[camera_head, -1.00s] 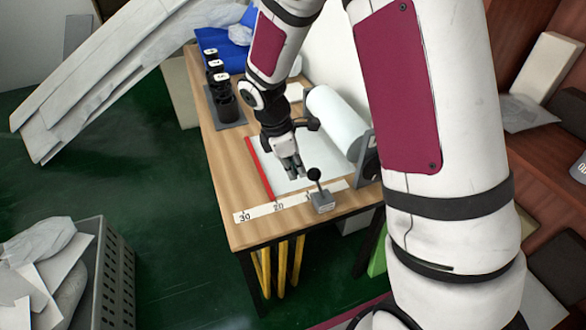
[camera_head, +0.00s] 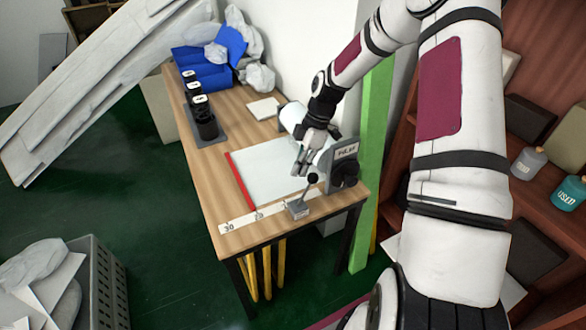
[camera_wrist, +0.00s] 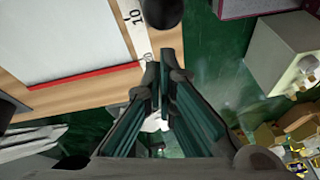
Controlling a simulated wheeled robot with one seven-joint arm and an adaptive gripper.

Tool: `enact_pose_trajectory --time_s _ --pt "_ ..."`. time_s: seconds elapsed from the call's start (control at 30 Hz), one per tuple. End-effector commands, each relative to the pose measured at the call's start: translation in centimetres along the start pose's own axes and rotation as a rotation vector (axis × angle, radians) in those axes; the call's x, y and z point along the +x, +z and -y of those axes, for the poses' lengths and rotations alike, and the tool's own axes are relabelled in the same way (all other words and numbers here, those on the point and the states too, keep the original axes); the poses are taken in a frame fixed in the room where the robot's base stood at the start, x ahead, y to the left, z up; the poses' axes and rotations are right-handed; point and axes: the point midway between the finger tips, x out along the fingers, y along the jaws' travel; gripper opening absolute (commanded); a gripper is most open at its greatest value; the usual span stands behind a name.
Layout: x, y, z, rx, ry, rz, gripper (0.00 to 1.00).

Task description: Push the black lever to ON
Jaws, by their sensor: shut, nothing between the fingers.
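The black lever is a black ball knob (camera_head: 313,178) on a thin rod. It rises from a small grey base (camera_head: 298,209) at the table's front edge, and the knob leans right of the base. I cannot read an ON mark. My gripper (camera_head: 297,172) is shut and empty, just left of and behind the knob in the head view. I cannot tell whether they touch. In the wrist view my fingers (camera_wrist: 165,70) point down past the table edge, and a dark round knob (camera_wrist: 155,12) shows at the top.
A numbered strip (camera_head: 250,217) runs along the wooden table's front edge. A white sheet (camera_head: 265,175) with a red bar (camera_head: 241,182) lies behind it. Black bottles (camera_head: 203,118) stand left.

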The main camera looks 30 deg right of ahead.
Motion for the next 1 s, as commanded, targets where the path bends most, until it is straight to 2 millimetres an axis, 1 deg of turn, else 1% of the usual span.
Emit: enact_pose_trajectory --time_s 0.2,0.4,0.87,1.0 --pt "-0.3 1.2 -0.2 0.000 -0.002 -0.003 0.00" --pt "-0.4 1.8 -0.4 0.000 -0.001 -0.002 0.00" --pt "-0.4 2.1 -0.4 0.001 -0.001 0.000 0.00" --pt "-0.5 1.8 -0.4 0.000 -0.001 0.001 0.00"
